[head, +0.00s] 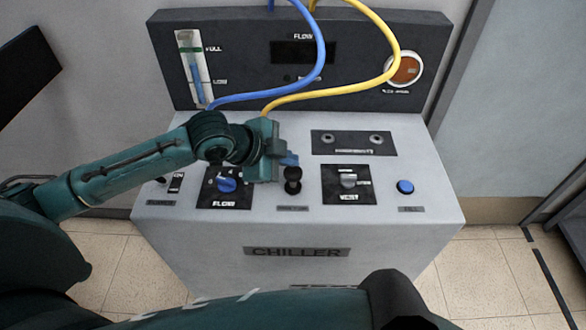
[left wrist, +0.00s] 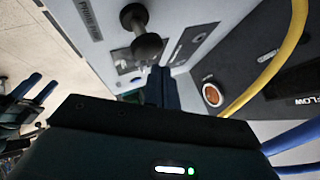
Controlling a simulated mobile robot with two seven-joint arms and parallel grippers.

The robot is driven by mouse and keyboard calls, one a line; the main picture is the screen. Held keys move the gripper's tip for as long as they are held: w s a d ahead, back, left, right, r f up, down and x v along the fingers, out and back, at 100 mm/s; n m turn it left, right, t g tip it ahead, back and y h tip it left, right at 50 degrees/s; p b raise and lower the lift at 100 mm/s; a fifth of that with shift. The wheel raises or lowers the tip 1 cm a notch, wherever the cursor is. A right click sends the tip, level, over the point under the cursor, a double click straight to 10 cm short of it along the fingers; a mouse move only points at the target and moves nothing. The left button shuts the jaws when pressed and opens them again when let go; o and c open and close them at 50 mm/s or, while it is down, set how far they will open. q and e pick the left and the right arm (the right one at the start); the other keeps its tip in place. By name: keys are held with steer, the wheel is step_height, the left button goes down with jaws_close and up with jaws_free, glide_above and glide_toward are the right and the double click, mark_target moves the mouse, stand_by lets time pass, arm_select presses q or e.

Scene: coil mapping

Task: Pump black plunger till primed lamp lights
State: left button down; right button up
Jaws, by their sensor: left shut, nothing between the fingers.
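The black plunger (head: 292,181) stands upright on the top of the chiller, between the flow knob and a grey-handled selector. In the left wrist view the plunger (left wrist: 146,42) shows a round black knob on a stem. My left gripper (head: 289,159) is shut and empty, with its fingertips just above the plunger in the head view. In the left wrist view its closed fingers (left wrist: 158,86) lie close to the knob; I cannot tell whether they touch it. My right gripper (left wrist: 44,84) shows far off with its fingers apart.
The blue flow knob (head: 227,184) lies left of the plunger, and the selector (head: 348,181) and blue fill button (head: 405,187) lie right. Blue (head: 315,75) and yellow (head: 390,70) hoses arch behind my left gripper. An orange round lamp (head: 406,69) is on the back panel.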

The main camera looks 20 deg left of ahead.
mark_target(289, 172)
arm_select(q)
steer(key=shift+f, duration=0.1)
steer(key=shift+f, duration=0.35)
steer(key=shift+f+b, duration=0.3)
steer(key=shift+f, duration=1.25)
stand_by(1.3)
stand_by(0.4)
steer(key=shift+r+p, duration=2)
steer(key=shift+p, duration=0.4)
